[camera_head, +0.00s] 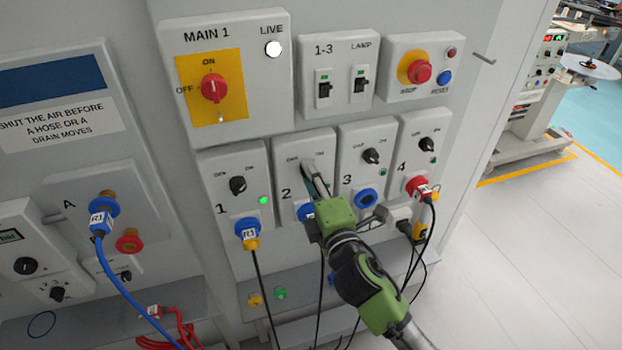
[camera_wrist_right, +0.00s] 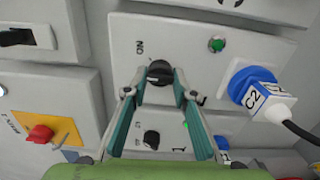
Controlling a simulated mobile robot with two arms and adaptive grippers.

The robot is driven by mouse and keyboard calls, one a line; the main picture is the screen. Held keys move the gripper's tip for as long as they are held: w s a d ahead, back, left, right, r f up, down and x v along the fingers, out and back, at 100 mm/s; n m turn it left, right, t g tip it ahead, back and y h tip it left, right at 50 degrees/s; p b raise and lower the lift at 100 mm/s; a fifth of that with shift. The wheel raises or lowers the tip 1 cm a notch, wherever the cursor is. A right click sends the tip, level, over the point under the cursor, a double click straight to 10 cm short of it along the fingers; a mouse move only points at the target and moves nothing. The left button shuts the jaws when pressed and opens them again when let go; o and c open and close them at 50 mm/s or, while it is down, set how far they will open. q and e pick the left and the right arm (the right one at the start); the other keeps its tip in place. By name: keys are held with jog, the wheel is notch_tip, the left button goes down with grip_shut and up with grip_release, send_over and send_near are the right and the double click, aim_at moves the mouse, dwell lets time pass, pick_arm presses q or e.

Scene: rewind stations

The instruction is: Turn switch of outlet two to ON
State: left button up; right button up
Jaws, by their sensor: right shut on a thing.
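The outlet two panel (camera_head: 289,180) is in the middle of the lower row in the head view, its switch hidden behind my gripper. My right gripper (camera_head: 309,170) reaches this panel from the lower right. In the right wrist view, its green fingers (camera_wrist_right: 160,78) are closed on the black switch knob (camera_wrist_right: 159,71) of outlet two. The ON label shows beside the knob; I cannot clearly tell where the knob points. The green lamp (camera_wrist_right: 217,45) of this panel looks dark. A plug marked C2 (camera_wrist_right: 262,99) sits in its blue socket. My left gripper is not in view.
Outlet three (camera_head: 370,157) and outlet four (camera_head: 426,145) are right. The red main switch (camera_head: 213,88) is above, beside a white LIVE lamp (camera_head: 273,48). Cables hang below.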

jog(key=shift+m, duration=4)
jog(key=o, duration=1.1)
jog(key=v, duration=1.2)
